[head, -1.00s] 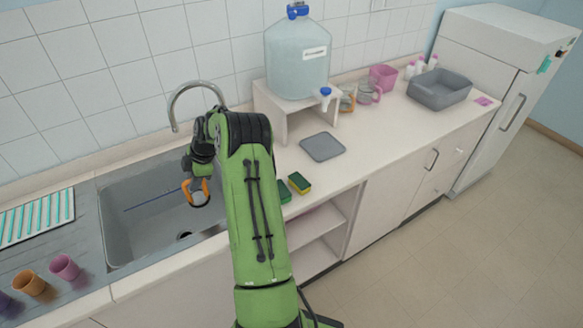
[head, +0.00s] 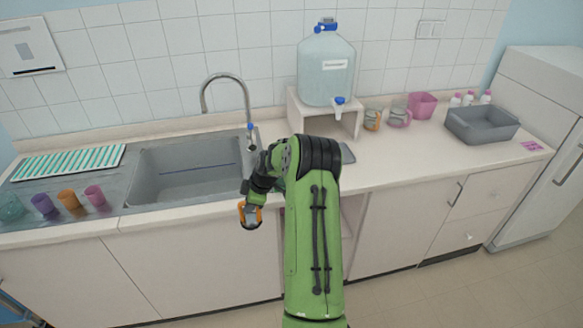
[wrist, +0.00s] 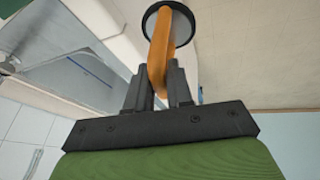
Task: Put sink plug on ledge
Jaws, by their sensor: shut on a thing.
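The sink plug (head: 249,214) has an orange handle and a round grey disc with a dark rim. My gripper (head: 252,201) is shut on its orange handle and holds it in the air, in front of the counter's front edge in the head view. In the wrist view, the handle (wrist: 160,55) stands between the fingers of my gripper (wrist: 159,80), and the disc (wrist: 181,24) shows beyond them. A low pale ledge (head: 110,142) runs along the foot of the tiled wall behind the sink; I cannot tell whether it is the ledge meant.
The grey sink (head: 185,185) lies left of my arm, with a curved tap (head: 246,95) behind it. Several cups, including a pink cup (head: 95,195), stand at the left. A water dispenser (head: 327,70) stands on a white stand at the back. My arm hides part of the counter.

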